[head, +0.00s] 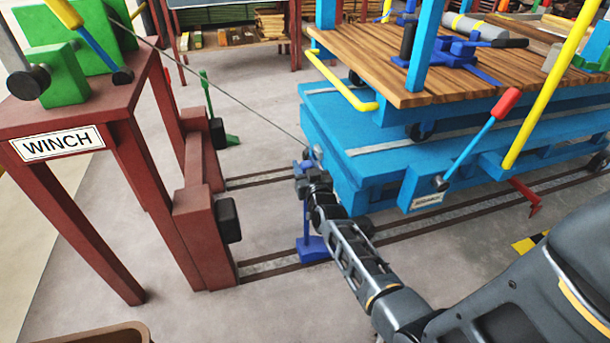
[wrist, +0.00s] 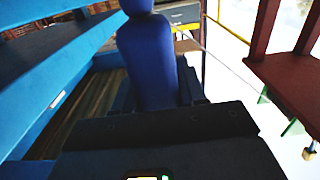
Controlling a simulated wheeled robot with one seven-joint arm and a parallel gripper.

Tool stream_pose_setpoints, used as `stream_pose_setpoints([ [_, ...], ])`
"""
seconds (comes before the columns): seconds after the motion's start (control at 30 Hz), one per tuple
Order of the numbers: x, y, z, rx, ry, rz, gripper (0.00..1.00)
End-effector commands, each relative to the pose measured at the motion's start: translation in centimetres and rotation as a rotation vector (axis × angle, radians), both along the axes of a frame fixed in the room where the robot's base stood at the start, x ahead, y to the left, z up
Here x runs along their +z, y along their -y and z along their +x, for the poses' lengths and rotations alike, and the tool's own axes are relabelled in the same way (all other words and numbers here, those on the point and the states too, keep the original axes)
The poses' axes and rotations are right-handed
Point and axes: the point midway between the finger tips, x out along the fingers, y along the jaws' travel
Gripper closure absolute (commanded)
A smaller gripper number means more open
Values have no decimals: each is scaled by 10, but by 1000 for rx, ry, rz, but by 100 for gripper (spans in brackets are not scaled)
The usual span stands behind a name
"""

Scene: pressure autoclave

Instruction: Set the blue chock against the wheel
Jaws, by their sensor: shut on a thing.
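The blue chock (head: 313,248) has a wedge foot and an upright handle. Its foot is low over or on the near floor rail, by the left end of the blue trolley; I cannot tell whether it touches the floor. My gripper (head: 308,186) is shut on the handle. In the wrist view the blue handle (wrist: 150,62) rises from between the dark fingers (wrist: 160,122). A dark wheel (head: 364,226) shows partly under the trolley, to the right of the chock's foot and apparently apart from it. My arm hides part of that area.
The blue trolley (head: 365,140) carries a wooden-topped cart (head: 370,70). A cable runs from the red WINCH stand (head: 110,120) to the trolley's end. Red buffers (head: 200,235) stand left of the rails. A green chock (head: 231,139) and a red one (head: 527,194) stand apart.

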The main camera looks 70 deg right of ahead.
Motion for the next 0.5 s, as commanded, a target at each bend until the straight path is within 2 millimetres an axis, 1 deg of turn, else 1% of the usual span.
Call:
stream_pose_setpoints([
  [0.03,-7,1,1,-1,3,-5,100],
  [0.1,-9,1,1,-1,4,-7,100],
  [0.37,-8,1,1,0,4,-7,100],
  [0.5,-12,1,1,0,4,-6,100],
])
